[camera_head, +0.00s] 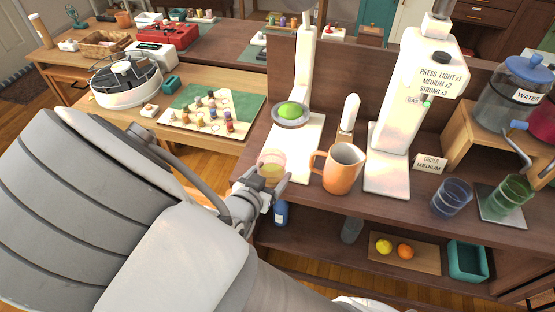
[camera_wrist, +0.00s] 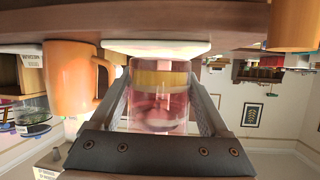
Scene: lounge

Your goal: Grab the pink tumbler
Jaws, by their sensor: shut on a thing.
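The pink tumbler (camera_head: 271,160) is a clear, pink-tinted glass with a yellowish band in its lower part. It stands upright at the front edge of the dark wooden counter, left of the orange pitcher (camera_head: 339,169). My gripper (camera_head: 268,184) is shut on it, one finger at each side. The wrist view is upside down and shows the tumbler (camera_wrist: 158,100) between both fingers, with the pitcher (camera_wrist: 70,78) beside it. I cannot tell whether its base touches the counter.
A white stand with a green item on its plate (camera_head: 290,112) is just behind. A white dispenser (camera_head: 400,90) stands right of the pitcher. A blue glass (camera_head: 451,198) and a green glass (camera_head: 510,194) are farther right. A lower shelf holds fruit on a board (camera_head: 418,262).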

